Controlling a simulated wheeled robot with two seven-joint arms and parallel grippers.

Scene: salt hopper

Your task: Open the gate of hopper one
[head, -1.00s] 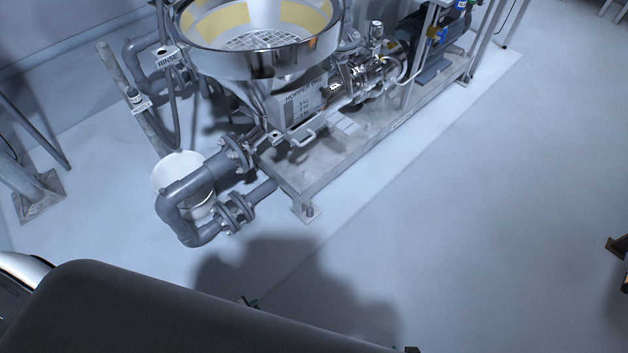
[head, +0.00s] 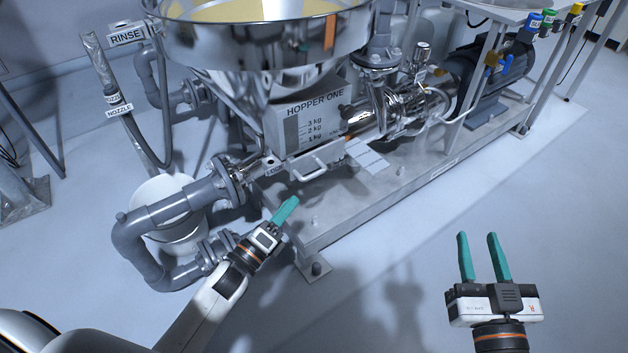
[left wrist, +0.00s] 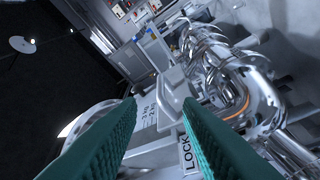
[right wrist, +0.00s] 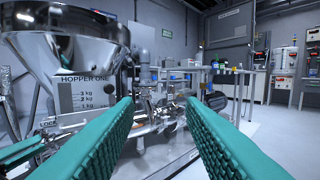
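Hopper one (head: 318,120) is a shiny steel funnel with a labelled level plate; it also shows in the right wrist view (right wrist: 85,90). Below the plate, a pale bar handle (head: 322,163) sticks out at the front, beside a LOCK label (left wrist: 187,152) seen in the left wrist view. My left gripper (head: 290,203) is in front of and below the handle, apart from it. Its teal fingers are spread in the left wrist view, with nothing held. My right gripper (head: 482,238) is open and empty over the floor at the right.
Grey pipes (head: 165,215) and a white bucket (head: 178,238) stand left of the steel skid (head: 385,190). A pump motor (head: 490,80) and frame posts stand at the back right. A RINSE hose (head: 160,110) hangs at the left. The floor at right is clear.

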